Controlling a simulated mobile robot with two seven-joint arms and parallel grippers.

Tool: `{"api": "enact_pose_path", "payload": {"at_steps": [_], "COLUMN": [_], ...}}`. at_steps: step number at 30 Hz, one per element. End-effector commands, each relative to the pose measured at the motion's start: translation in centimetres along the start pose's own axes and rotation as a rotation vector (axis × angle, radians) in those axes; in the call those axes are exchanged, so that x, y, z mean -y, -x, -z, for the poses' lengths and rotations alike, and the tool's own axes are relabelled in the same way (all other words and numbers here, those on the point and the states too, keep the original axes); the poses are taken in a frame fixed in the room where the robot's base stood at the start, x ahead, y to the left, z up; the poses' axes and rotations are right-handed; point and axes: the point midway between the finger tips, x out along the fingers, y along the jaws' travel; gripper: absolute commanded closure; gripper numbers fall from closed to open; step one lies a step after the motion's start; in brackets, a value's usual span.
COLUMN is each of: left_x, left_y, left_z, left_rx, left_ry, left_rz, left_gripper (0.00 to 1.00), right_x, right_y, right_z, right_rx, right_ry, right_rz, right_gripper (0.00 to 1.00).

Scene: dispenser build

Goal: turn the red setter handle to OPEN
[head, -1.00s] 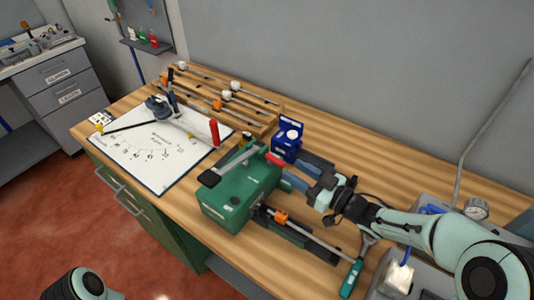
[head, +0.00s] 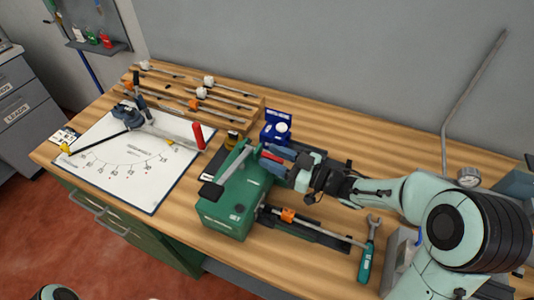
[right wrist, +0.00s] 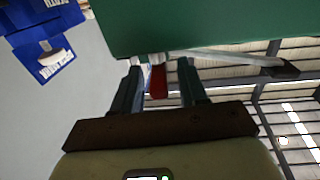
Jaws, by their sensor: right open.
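The red setter handle (head: 271,158) sticks out at the top right of the green setter box (head: 223,215), beside the grey metal bar on its top. My right gripper (head: 270,159) is open, with its blue fingers on either side of the red handle. In the right wrist view the handle (right wrist: 157,82) stands between the two dark fingers (right wrist: 160,85), with gaps visible on both sides. My left gripper is not in view.
A blue box (head: 276,130) stands close behind my right gripper. A rod with an orange clamp (head: 288,215) and a green-handled wrench (head: 367,255) lie in front. A wooden rack (head: 228,112) and a white marked board (head: 95,175) are to the left.

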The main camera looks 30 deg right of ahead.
Motion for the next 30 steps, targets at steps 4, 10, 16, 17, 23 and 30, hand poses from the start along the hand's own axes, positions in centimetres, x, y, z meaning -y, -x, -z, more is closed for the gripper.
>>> {"api": "enact_pose_path", "payload": {"at_steps": [4, 10, 16, 17, 23, 30], "left_x": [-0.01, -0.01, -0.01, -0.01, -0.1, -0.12], "left_y": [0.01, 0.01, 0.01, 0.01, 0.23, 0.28], "left_z": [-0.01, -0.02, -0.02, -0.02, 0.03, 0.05], "left_rx": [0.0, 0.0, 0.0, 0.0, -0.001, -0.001], "left_ry": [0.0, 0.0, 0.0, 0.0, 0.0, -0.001], "left_rz": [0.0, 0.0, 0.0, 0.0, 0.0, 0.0], "left_gripper": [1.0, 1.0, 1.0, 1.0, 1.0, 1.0], "right_x": [-0.02, -0.02, -0.02, -0.02, -0.34, -0.31], "right_y": [0.1, 0.09, 0.07, 0.07, -0.04, 0.01], "right_z": [0.0, 0.01, 0.02, 0.02, 0.14, 0.13], "right_rx": [0.0, 0.0, -0.001, -0.001, -0.004, -0.003], "right_ry": [0.0, 0.0, 0.0, 0.0, 0.004, 0.001], "right_rz": [0.0, 0.0, 0.0, 0.0, 0.069, 0.114], "right_gripper": [0.57, 0.61, 1.0, 1.0, 1.0, 1.0]}}
